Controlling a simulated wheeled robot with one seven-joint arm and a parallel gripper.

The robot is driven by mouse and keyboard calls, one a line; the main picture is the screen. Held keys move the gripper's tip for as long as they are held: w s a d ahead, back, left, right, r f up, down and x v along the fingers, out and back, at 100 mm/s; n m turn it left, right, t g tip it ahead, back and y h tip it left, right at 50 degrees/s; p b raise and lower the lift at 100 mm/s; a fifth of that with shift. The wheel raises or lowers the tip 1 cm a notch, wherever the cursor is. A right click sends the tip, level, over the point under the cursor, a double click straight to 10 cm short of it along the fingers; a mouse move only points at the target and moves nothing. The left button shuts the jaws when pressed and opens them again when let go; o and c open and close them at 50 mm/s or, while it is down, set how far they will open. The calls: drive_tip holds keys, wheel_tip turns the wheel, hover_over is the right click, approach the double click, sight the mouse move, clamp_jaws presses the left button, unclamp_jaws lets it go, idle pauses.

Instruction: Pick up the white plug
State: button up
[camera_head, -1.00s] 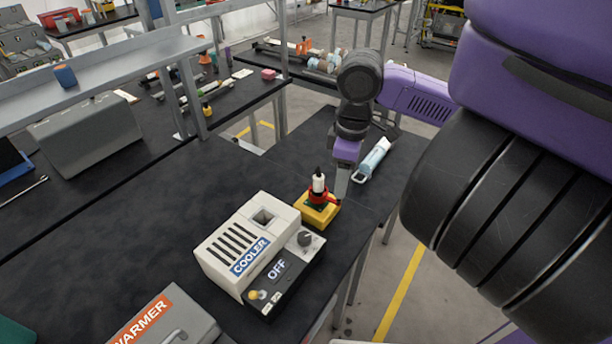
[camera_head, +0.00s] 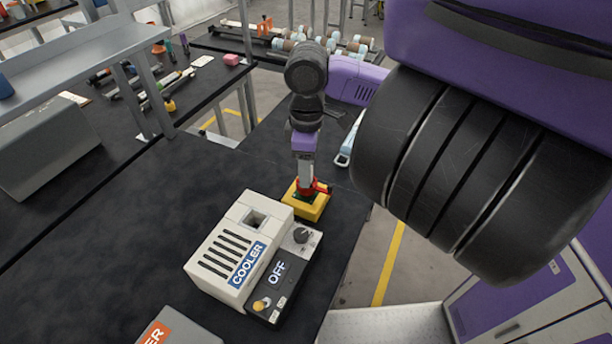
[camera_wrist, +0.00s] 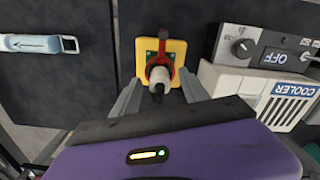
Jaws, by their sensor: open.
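The white plug (camera_wrist: 158,75) has a black tip and stands in a red holder (camera_wrist: 160,60) on a yellow base (camera_wrist: 176,48). In the wrist view it lies between the two fingers of my gripper (camera_wrist: 160,80), with a gap on either side. In the head view my gripper (camera_head: 306,176) is right over the yellow base (camera_head: 310,208) and hides most or all of the plug. The red holder (camera_head: 320,187) shows beside the fingers. My gripper is open and holds nothing.
A white cooler box (camera_head: 225,250) with its OFF panel (camera_head: 283,272) stands close to the yellow base. A blue-and-white tool (camera_wrist: 38,43) lies on the other side, near the table edge. The warmer's corner (camera_head: 165,330) shows at the bottom. Dark table (camera_head: 120,230) is clear at left.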

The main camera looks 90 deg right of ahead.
wheel_tip(320, 180, down, 2)
drive_tip(key=shift+f, duration=0.1)
clamp_jaws()
idle(0.4)
